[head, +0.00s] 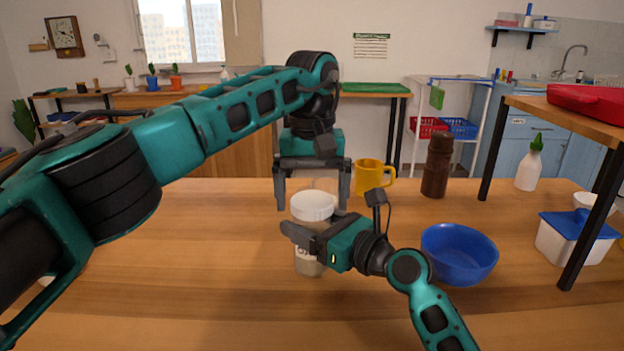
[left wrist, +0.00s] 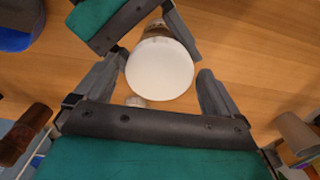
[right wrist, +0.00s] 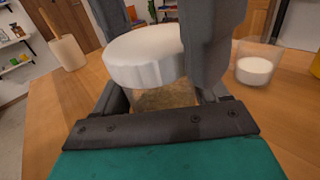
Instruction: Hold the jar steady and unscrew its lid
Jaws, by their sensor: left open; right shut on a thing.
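The jar (head: 308,262) stands on the table with a white lid (head: 313,205) on top and tan contents low in its clear body (right wrist: 165,97). My right gripper (head: 303,236) is shut on the jar's body below the lid. My left gripper (head: 311,200) points down over the jar from behind, open, with one finger on each side of the lid. In the left wrist view the white lid (left wrist: 160,68) lies between the spread fingers, with a gap at the right finger. In the right wrist view the lid (right wrist: 145,55) sits on the jar, and fingers hide part of it.
A yellow mug (head: 369,176) and a brown bottle (head: 437,166) stand behind to the right. A blue bowl (head: 459,253) is near my right arm. A clear glass with white contents (right wrist: 257,66) stands close behind the jar. The table's front left is mostly clear.

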